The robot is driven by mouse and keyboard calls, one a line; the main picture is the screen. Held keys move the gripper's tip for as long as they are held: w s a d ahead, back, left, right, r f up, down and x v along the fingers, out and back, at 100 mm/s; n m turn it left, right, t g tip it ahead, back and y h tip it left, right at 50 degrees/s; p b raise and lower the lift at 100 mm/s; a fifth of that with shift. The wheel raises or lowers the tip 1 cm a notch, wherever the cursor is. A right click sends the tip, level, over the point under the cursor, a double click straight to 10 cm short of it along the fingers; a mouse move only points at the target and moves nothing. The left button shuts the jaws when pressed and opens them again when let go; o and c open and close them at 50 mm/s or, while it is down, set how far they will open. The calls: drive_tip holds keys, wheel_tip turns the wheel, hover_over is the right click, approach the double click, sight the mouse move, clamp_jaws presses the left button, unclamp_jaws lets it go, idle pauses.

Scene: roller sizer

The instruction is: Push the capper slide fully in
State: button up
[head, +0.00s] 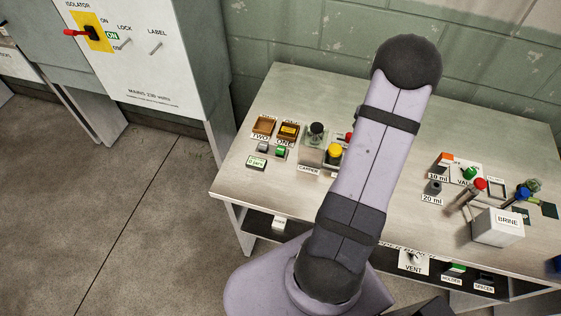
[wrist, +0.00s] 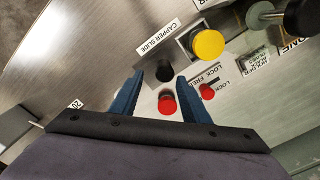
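In the wrist view the white CAPPER SLIDE label (wrist: 158,38) lies beside a metal block with a yellow round top (wrist: 208,44). A black knob (wrist: 164,71) sits just past the label, and a red round knob (wrist: 167,103) shows between my fingers. My gripper (wrist: 159,78) is open, its two blue fingers apart, with the black knob in view between the tips. I cannot tell whether the fingers touch anything or how far in the slide is. In the head view the yellow top (head: 334,151) stands by the CAPPER label (head: 308,169); my arm hides the gripper.
A small red lever (wrist: 208,90) sits at the LOCK and FREE labels, right of my fingers. In the head view, brown trays (head: 265,125) and a green button (head: 280,150) lie left of the capper. A BRINE box (head: 498,228) and several small parts stand at right.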

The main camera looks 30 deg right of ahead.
wheel_tip(320, 180, up, 3)
drive_tip(key=shift+r+b, duration=0.1)
drive_tip(key=shift+b, duration=0.35)
drive_tip(key=shift+n, duration=0.5)
drive_tip(key=shift+w+d+n, duration=0.1)
drive_tip(key=shift+n, duration=0.4)
drive_tip(key=s+a+f+n+y, duration=0.1)
drive_tip(key=s+a+f+n, duration=0.2)
drive_tip(key=s+a, duration=0.25)
drive_tip(key=w+a+r+n+p, duration=0.1)
drive_tip(key=a+r+n+p, duration=0.1)
drive_tip(key=a, duration=0.6)
drive_tip(key=w+a+r+n+p, duration=0.2)
drive_tip(key=a+r+n, duration=0.2)
drive_tip(key=a+r, duration=0.3)
drive_tip(key=w+a+r+n+h+p, duration=0.1)
drive_tip(key=w+a+r+n, duration=0.1)
drive_tip(key=a+r, duration=0.3)
drive_tip(key=shift+w+a+r+n+p, duration=0.3)
drive_tip(key=shift+a+n, duration=0.5)
drive_tip(key=shift+a, duration=1.05)
drive_tip(key=shift+s+f, duration=0.1)
drive_tip(key=shift+f, duration=0.05)
